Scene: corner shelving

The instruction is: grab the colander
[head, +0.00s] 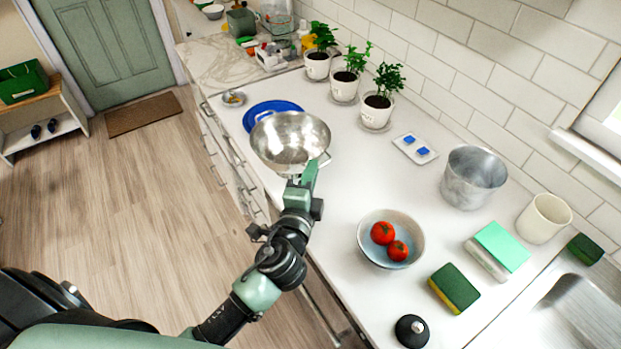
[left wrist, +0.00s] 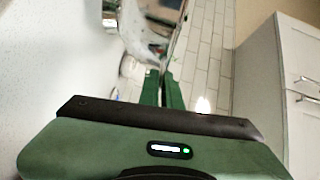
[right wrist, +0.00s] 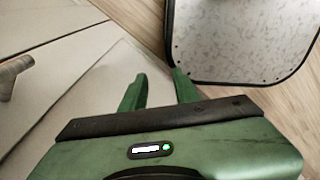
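The colander (head: 290,140) is a shiny metal bowl near the counter's front edge, partly in front of a blue plate. A wire handle shows on its right side. My left gripper (head: 306,172) is at its near rim. In the left wrist view, the fingers (left wrist: 161,78) are nearly together, with the metal colander (left wrist: 152,32) right at their tips; they look shut on its near handle. The colander looks tilted; whether its base is clear of the counter is hard to tell. My right gripper (right wrist: 158,88) is open and empty, away from the counter top.
The blue plate (head: 262,112) lies behind the colander. Potted plants (head: 378,108) line the wall. A bowl with tomatoes (head: 365,245), a metal pot (head: 473,178), a sponge (head: 455,288) and a cup (head: 544,218) stand to the right. The counter's middle is clear.

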